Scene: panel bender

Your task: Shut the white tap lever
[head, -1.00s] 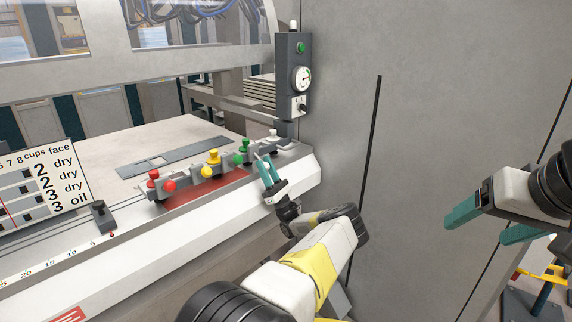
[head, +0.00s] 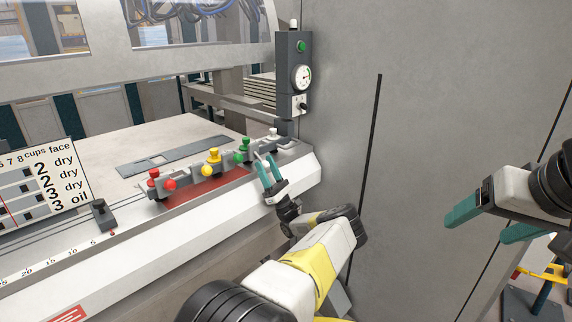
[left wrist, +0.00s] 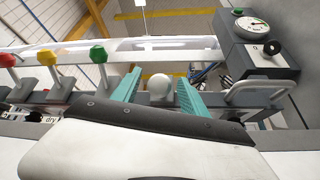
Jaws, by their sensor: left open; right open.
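The white tap's top knob (head: 272,132) stands at the right end of the row of taps on the machine's front rail. In the left wrist view a white ball (left wrist: 160,88), seemingly the end of the white lever, sits between the teal fingers of my left gripper (left wrist: 158,78), with a gap on both sides. In the head view my left gripper (head: 265,157) is open at the white tap and its fingers hide most of the lever. My right gripper (head: 478,230) is open and empty, away at the right by the grey wall.
Green (head: 245,144), yellow (head: 213,155) and red (head: 153,174) taps stand in a row left of my left gripper, the green one close by. A dark post with a gauge (head: 301,78) rises behind the white tap. A grey wall panel (head: 340,110) stands to the right.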

